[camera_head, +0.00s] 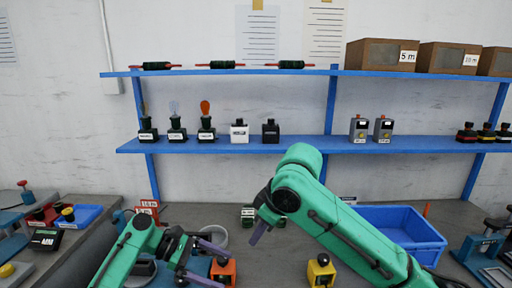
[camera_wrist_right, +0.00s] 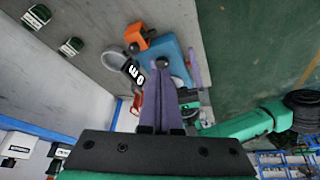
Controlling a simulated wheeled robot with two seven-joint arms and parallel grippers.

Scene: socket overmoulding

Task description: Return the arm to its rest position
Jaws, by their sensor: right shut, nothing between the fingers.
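My right arm (camera_head: 345,225) is green and reaches up from the lower right in the head view. My left arm (camera_head: 125,255) comes in from the lower left. My left gripper (camera_head: 204,262) is low over the bench, its two purple fingers apart, with nothing seen between them. It lies left of the right gripper.
An orange block (camera_head: 223,271) and a yellow block (camera_head: 321,270) stand on the bench near the grippers. A blue bin (camera_head: 420,232) stands behind my right arm. Blue shelves (camera_head: 225,146) with sockets and boxes run along the wall. A grey ring (camera_head: 214,235) lies behind the left gripper.

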